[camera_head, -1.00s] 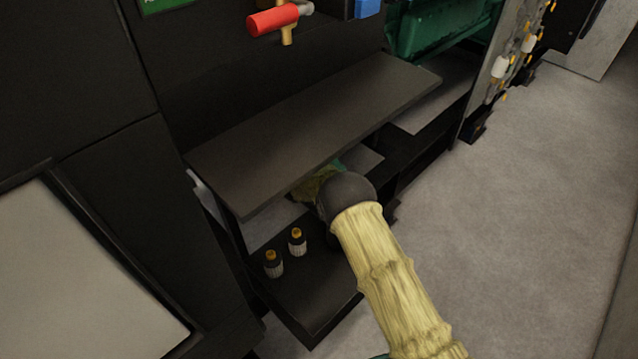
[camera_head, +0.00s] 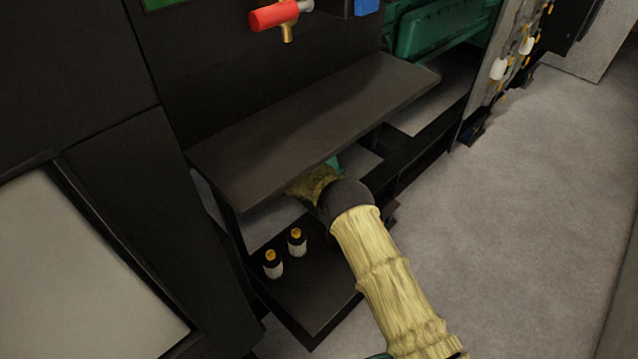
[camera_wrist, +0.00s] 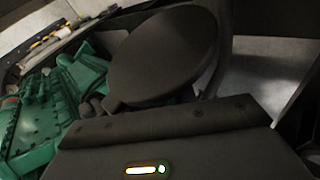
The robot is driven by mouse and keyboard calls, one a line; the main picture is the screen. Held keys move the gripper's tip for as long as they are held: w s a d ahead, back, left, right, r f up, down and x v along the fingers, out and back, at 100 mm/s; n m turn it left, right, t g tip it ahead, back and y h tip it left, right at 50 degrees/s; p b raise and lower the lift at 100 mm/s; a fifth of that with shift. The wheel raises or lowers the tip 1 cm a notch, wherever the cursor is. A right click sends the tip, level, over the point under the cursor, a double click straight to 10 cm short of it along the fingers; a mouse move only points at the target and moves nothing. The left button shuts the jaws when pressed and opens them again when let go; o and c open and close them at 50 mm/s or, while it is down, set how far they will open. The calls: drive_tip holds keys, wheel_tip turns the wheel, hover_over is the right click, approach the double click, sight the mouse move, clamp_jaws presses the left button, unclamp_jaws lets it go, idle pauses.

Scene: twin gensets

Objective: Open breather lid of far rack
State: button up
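In the wrist view a dark round disc (camera_wrist: 165,50) with a small tab at its lower left stands tilted close ahead; it looks like the breather lid, but I cannot tell for sure. A dark block with a small light bar (camera_wrist: 170,150) fills the bottom of that view, just below the disc; it may be my gripper's housing. My gripper's fingers show in neither view. In the head view my yellow-sleeved arm reaches under a dark, sloping panel (camera_head: 310,125), which hides its end. I cannot tell whether my gripper touches the disc.
Green machinery (camera_wrist: 70,105) lies left of the disc; a green unit (camera_head: 435,30) shows at the head view's upper right. Two small dark-and-white bottles (camera_head: 284,252) with orange tops stand under the panel. A red-handled valve (camera_head: 280,15) sits above. Grey floor (camera_head: 520,200) at right is clear.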

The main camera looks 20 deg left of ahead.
drive_tip(key=shift+o, duration=1.3)
drive_tip(key=shift+s+f, duration=0.2)
drive_tip(key=shift+f, duration=0.05)
drive_tip(key=shift+w+r, duration=0.1)
drive_tip(key=shift+r, duration=0.1)
drive_tip(key=b+v, duration=0.2)
drive_tip(key=v, duration=0.5)
drive_tip(key=shift+b, duration=0.35)
drive_tip(key=shift+a, duration=0.1)
